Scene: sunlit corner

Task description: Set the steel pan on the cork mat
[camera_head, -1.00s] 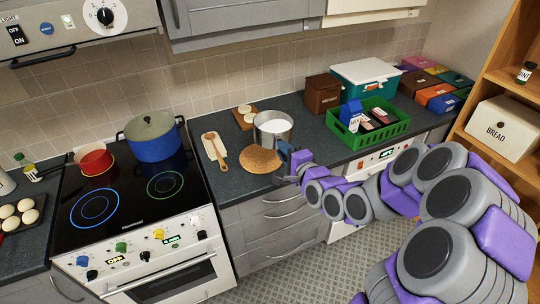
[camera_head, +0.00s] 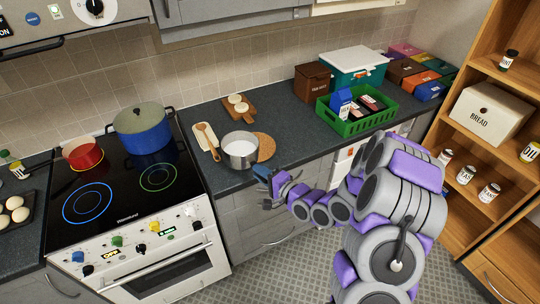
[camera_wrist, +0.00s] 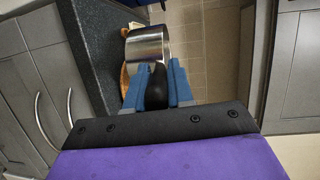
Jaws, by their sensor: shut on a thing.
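The steel pan (camera_head: 240,152) is at the counter's front part in the head view, with a pale inside. It hides the left part of the round cork mat (camera_head: 267,147), whose right part shows beside it. I cannot tell whether the pan touches the mat or hangs above it. My gripper (camera_head: 264,173) is at the counter's front edge. In the wrist view my gripper's blue fingers (camera_wrist: 157,88) are shut on the pan's black handle (camera_wrist: 157,82), with the shiny pan wall (camera_wrist: 147,46) beyond. A strip of cork shows left of the pan there.
A wooden spoon on a pale rest (camera_head: 207,142) lies just left of the pan. A board with pale rounds (camera_head: 238,107) is behind it. A green crate (camera_head: 357,121) stands to the right. The stove with a blue pot (camera_head: 144,130) and red pan (camera_head: 83,155) is left.

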